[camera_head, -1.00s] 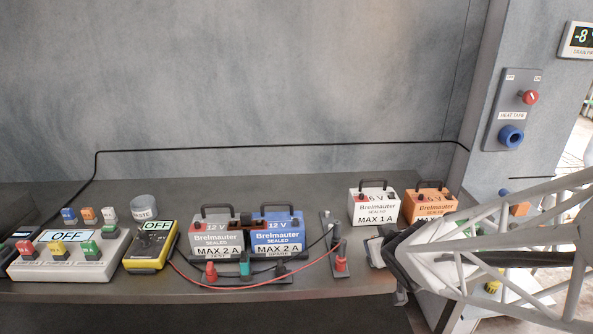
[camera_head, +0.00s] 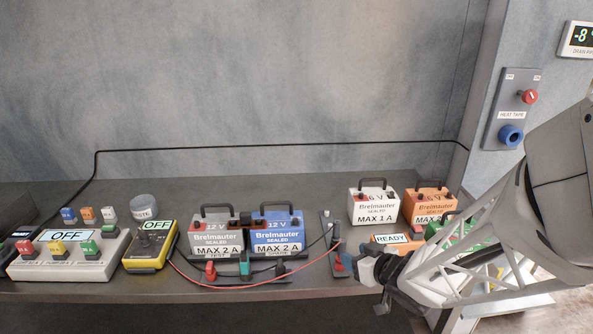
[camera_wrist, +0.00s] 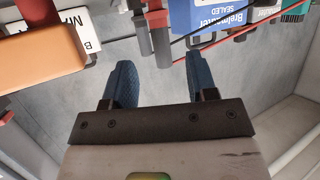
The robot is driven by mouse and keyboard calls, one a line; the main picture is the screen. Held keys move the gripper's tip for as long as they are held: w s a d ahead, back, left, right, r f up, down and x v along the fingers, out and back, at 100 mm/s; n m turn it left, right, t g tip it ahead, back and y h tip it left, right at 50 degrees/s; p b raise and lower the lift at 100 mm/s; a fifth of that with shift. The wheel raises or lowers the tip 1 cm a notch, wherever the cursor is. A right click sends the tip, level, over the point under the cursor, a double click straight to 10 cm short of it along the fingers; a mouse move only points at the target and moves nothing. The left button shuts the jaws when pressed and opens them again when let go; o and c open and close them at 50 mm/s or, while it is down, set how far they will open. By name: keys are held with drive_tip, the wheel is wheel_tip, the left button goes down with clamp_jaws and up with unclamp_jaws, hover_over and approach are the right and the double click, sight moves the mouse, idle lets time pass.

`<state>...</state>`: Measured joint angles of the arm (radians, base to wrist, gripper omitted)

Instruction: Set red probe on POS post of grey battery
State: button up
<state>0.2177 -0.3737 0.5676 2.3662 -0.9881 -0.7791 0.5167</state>
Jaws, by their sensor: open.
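The grey battery (camera_head: 217,241) stands upright on the bench, labelled 12 V, MAX 2 A, TEST, left of a blue battery (camera_head: 277,233). The red probe (camera_head: 338,264) stands in a dark narrow holder (camera_head: 326,228) right of the blue battery, with a red lead running left from there. My gripper (camera_head: 361,265) is open, with blue fingertips just right of the probe. In the wrist view my gripper (camera_wrist: 161,70) is empty; a red-and-grey upright piece (camera_wrist: 160,40), likely the probe, shows ahead between the fingertips, apparently not gripped.
A yellow meter (camera_head: 150,246) and a grey box reading OFF (camera_head: 68,256) stand left. White (camera_head: 373,206) and orange (camera_head: 430,203) batteries stand behind my gripper.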

drive_tip(key=shift+w+a, duration=0.1)
drive_tip(key=shift+w, duration=0.05)
drive_tip(key=shift+x, duration=1.2)
drive_tip(key=shift+x, duration=2.55)
clamp_jaws()
